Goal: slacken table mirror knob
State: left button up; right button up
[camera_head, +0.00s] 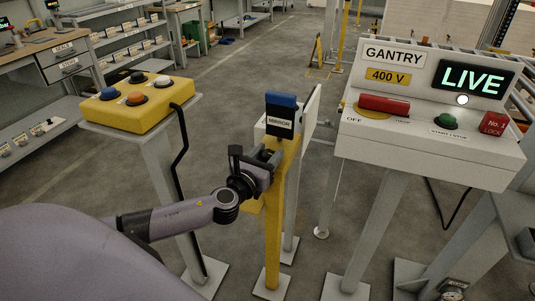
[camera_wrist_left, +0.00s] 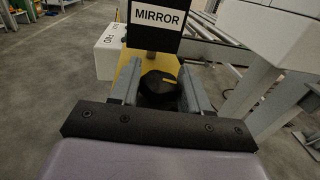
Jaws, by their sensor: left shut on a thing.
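The black mirror knob (camera_wrist_left: 158,84) with a pale pointer line sits between the fingers of my left gripper (camera_wrist_left: 160,92) in the left wrist view. My left gripper is shut on it. In the head view my left gripper (camera_head: 266,158) is at the top of a yellow post (camera_head: 274,215), and its fingers hide the knob. Just above is a dark plate with a blue top and a "MIRROR" label (camera_head: 279,121); the label also shows in the left wrist view (camera_wrist_left: 159,17). My right gripper is not in view.
A grey gantry console (camera_head: 430,148) with a lit "LIVE" display (camera_head: 473,79), red handle and green button stands to the right. A yellow button box (camera_head: 138,104) on a post stands to the left. A pale box (camera_wrist_left: 110,52) is behind the post.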

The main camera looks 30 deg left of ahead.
pick_arm(q)
jog(key=shift+d+r+n+g+y+p, duration=0.15)
jog(key=shift+n+g+y+p, duration=0.15)
jog(key=shift+n+y+p, duration=1.2)
jog(key=n+g+y, duration=0.1)
jog(key=y, duration=0.2)
jog(key=shift+y, duration=0.3)
jog(key=shift+f+n+g+y+p, duration=0.2)
jog(key=shift+n+g+y+p, duration=0.1)
jog(key=shift+n+g+y, duration=1)
jog(key=o, duration=1)
jog(key=shift+c, duration=0.2)
jog(key=v, duration=0.7)
